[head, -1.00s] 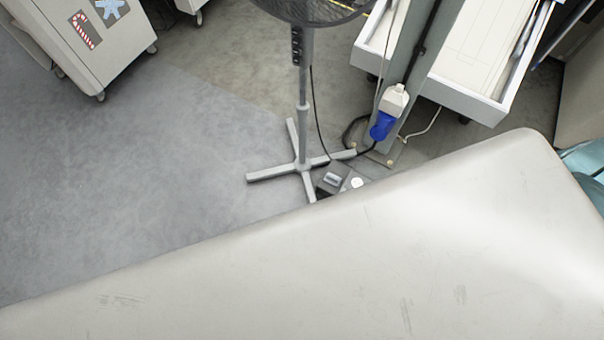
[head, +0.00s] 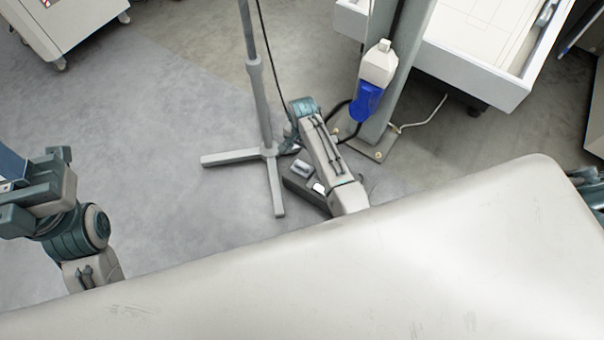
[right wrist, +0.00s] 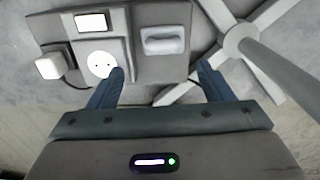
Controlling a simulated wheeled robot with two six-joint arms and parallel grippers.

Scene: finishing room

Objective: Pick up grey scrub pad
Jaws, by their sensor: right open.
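A small light grey block with rounded corners, which looks like the grey scrub pad (right wrist: 165,40), lies on a dark grey box on the floor. In the head view this pad (head: 302,169) shows beside my right arm. My right gripper (right wrist: 160,70) is open and empty. Its two blue fingers point at the box, with the pad just beyond and between their tips. One fingertip overlaps the white round socket. In the head view the right fingers are mostly hidden by the arm. My left arm's end (head: 38,195) is at the left edge; its jaw opening is unclear.
The grey box (right wrist: 75,40) carries a white round socket (right wrist: 98,65) and a switch. A fan stand (head: 268,152) is close by. A post (head: 388,110) with a blue and white bottle (head: 373,80) and a white drawer unit (head: 480,75) stand behind. Cables lie around.

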